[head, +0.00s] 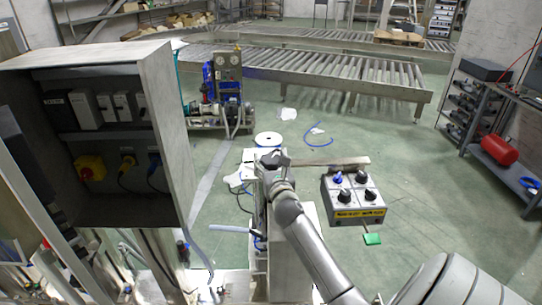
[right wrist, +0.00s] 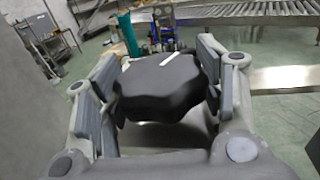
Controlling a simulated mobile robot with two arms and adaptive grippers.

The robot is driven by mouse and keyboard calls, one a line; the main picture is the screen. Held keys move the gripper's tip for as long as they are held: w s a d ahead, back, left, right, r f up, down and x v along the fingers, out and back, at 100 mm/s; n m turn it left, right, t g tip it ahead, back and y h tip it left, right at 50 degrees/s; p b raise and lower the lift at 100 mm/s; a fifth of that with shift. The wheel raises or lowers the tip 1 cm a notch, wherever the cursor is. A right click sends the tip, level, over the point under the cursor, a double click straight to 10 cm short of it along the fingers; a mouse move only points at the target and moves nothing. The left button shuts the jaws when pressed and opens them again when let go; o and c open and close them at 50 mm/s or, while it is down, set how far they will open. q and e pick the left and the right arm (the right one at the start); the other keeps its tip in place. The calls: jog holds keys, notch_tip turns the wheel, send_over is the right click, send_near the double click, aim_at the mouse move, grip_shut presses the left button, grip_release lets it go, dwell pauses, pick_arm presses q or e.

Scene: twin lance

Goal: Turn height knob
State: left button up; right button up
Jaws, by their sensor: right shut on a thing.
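A black lobed knob (right wrist: 158,88) with a white mark on top fills the middle of the right wrist view. My right gripper (right wrist: 160,80) has its two fingers on either side of it and is shut on it. In the head view my right gripper (head: 274,158) is at the top of a light machine column (head: 293,262), and the knob is largely hidden there. I cannot tell from the pictures whether this is the height knob. My left gripper is not in view.
A grey control box (head: 355,213) with several small knobs, one blue, stands right of my gripper. A metal bar (head: 340,162) runs behind it. An open electrical cabinet (head: 165,110) stands at the left. A roller conveyor (head: 320,72) crosses the back.

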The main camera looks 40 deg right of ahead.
jog(key=n+t+y, duration=0.1)
jog(key=n+y, duration=0.1)
jog(key=y, duration=0.1)
jog(key=n+t+y, duration=0.1)
jog(key=n+y, duration=0.1)
jog(key=y, duration=0.1)
jog(key=shift+n+y, duration=0.3)
jog(key=shift+n, duration=0.1)
jog(key=shift+n+y+b, duration=0.45)
jog(key=shift+n+y, duration=1.15)
jog(key=shift+y, duration=1.1)
jog(key=shift+a+y, duration=0.1)
jog(key=shift+y, duration=0.2)
jog(key=o, duration=1)
jog(key=shift+w, duration=0.1)
jog(key=shift+s+d, duration=0.35)
jog(key=shift+s, duration=1.65)
jog(key=shift+s+d, duration=0.4)
jog(key=shift+s, duration=1.55)
jog(key=shift+s+d, duration=0.35)
jog(key=shift+s, duration=1.65)
jog(key=shift+f, duration=0.15)
